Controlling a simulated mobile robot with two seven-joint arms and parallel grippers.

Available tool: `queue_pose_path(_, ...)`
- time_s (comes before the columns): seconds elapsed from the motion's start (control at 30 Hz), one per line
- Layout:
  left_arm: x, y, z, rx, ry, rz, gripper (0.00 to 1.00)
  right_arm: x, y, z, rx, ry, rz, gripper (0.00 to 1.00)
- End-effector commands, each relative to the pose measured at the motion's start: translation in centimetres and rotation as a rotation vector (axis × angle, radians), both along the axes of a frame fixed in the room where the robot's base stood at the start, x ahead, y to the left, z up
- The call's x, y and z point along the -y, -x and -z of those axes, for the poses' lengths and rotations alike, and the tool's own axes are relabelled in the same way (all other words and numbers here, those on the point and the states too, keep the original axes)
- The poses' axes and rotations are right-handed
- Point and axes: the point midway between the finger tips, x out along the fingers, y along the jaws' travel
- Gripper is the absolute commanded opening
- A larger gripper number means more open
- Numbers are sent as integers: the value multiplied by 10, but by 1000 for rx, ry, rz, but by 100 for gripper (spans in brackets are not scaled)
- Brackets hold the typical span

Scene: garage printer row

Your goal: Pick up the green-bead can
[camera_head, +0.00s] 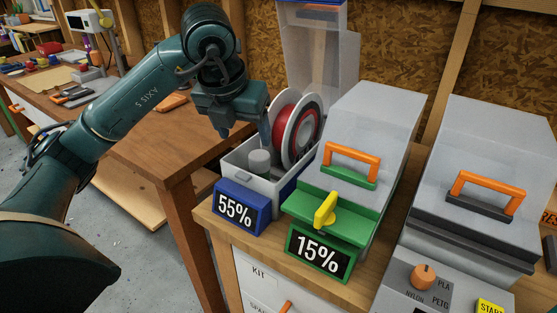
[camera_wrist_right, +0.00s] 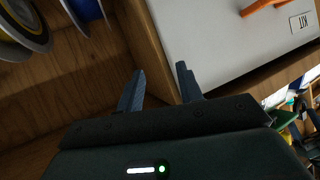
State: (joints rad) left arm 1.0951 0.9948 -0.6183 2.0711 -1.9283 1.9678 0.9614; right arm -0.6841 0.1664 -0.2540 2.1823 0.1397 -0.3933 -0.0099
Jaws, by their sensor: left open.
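A grey can (camera_head: 259,162) stands upright in the open box (camera_head: 233,163) behind the blue 55% sign. I cannot see any green beads in it. A spool with red filament (camera_head: 303,132) stands in the same box, to the right of the can. My left gripper (camera_head: 262,130) is open and points down just above the can, and its fingertips are partly hidden. My right gripper (camera_wrist_right: 158,85) shows only in the right wrist view, with fingers apart and nothing between them, near a white drawer front (camera_wrist_right: 220,40).
The box's clear lid (camera_head: 318,50) stands raised behind it. A closed box with a green front (camera_head: 345,217) and 15% sign sits close on the right, a grey one (camera_head: 480,180) beyond. A wooden table (camera_head: 150,140) is at left. Spools (camera_wrist_right: 22,28) show in the right wrist view.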

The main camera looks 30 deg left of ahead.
Motion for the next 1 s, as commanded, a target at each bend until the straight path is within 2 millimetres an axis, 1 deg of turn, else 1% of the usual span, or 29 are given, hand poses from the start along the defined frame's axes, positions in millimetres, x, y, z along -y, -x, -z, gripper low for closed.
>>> queue_pose_path(0.07,-1,0,2,1,-4,1,66,0,0,1,-1,-1,0,36)
queue_pose_path(0.17,-1,-4,11,0,-4,-1,66,0,0,2,-2,-1,1,36)
queue_pose_path(0.4,-4,-20,54,-3,-4,0,66,0,0,3,0,-6,2,36)
queue_pose_path(0.5,-5,-26,66,-1,-2,1,66,0,0,3,1,-8,2,36)
queue_pose_path(0.67,-5,-31,74,2,-2,2,66,0,0,2,1,-8,2,36)
queue_pose_path(0.77,-3,-37,82,0,-1,1,66,0,0,1,1,-5,2,36)
queue_pose_path(0.9,0,-50,100,-1,-2,2,66,0,0,-2,2,-1,2,36)
queue_pose_path(1.0,-2,-54,113,0,-3,1,66,0,0,-2,3,0,1,36)
